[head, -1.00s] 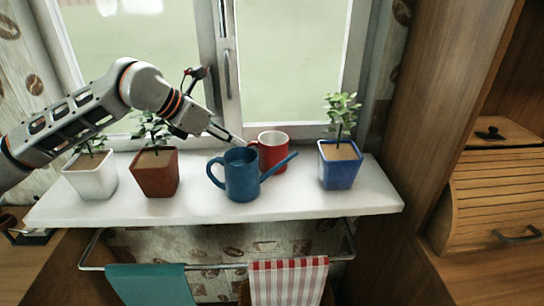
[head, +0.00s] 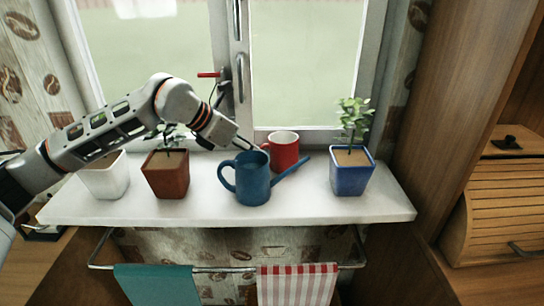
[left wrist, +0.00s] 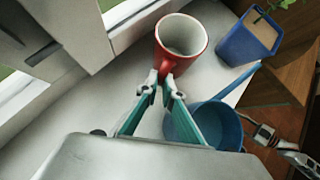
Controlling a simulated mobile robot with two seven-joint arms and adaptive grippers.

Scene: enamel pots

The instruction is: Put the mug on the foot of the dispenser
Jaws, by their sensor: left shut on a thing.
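The red mug (head: 285,150), pale inside, stands upright at the back of the white windowsill, partly hidden by the blue watering can (head: 252,182). It also shows in the left wrist view (left wrist: 184,42). My left gripper (head: 263,151) reaches in from the left, behind the can. In the left wrist view its fingertips (left wrist: 166,84) meet at the mug's near side, where the handle appears to be, and are shut on it. I see no dispenser in these frames.
The watering can's spout (head: 290,167) passes in front of the mug. A blue potted plant (head: 352,178) stands to the right; brown (head: 168,175) and white (head: 106,180) pots stand left. The window frame is close behind the mug. The sill's front right (head: 390,207) is clear.

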